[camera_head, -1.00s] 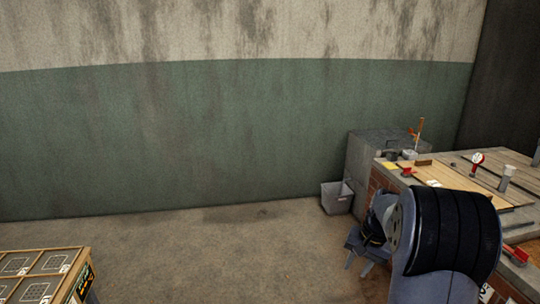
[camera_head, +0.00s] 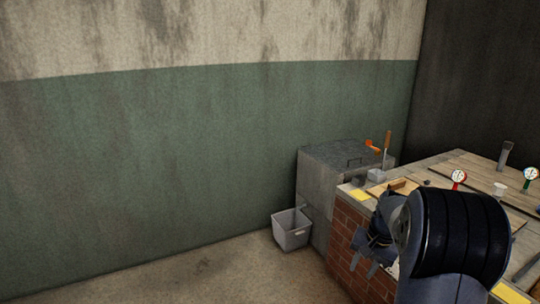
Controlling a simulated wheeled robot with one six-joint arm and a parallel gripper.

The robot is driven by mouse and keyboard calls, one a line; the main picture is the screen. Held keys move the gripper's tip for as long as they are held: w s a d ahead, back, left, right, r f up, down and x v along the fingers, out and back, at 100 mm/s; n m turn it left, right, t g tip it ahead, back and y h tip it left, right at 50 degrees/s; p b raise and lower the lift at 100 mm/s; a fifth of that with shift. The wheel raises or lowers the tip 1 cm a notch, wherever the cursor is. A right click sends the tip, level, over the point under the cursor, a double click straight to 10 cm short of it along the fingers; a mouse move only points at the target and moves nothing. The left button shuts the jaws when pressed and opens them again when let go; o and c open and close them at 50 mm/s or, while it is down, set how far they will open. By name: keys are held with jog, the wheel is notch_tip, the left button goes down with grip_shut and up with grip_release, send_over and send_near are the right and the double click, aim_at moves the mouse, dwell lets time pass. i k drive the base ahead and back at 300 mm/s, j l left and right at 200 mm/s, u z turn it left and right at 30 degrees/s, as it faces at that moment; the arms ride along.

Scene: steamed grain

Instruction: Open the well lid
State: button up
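A grey concrete block (camera_head: 322,185) stands against the green wall. Its top is a darker flat cover (camera_head: 335,154) with a small handle, lying flat; this looks like a lid, but I cannot tell if it is the well lid. Wooden boards (camera_head: 478,171) also lie flat on the brick counter to its right. My gripper (camera_head: 372,258) is at the counter's near left side, pointing down, below and apart from the cover.
The brick counter (camera_head: 348,240) fills the right side. A grey bin (camera_head: 291,232) stands on the floor by the block. An orange-handled tool (camera_head: 387,145), a small grey box (camera_head: 376,175) and gauges (camera_head: 459,177) are on or near the counter. The left floor is clear.

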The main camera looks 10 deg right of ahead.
aim_at(342, 159)
jog(key=i, duration=1.75)
jog(key=i+l+z, duration=0.1)
jog(key=i+z, duration=0.2)
jog(key=i, duration=0.3)
jog(key=i+j+z, duration=0.1)
jog(key=i+z, duration=0.2)
jog(key=i, duration=0.3)
jog(key=i+j+z, duration=0.3)
jog(key=i, duration=0.3)
jog(key=i+z, duration=0.3)
jog(key=k+l, duration=0.05)
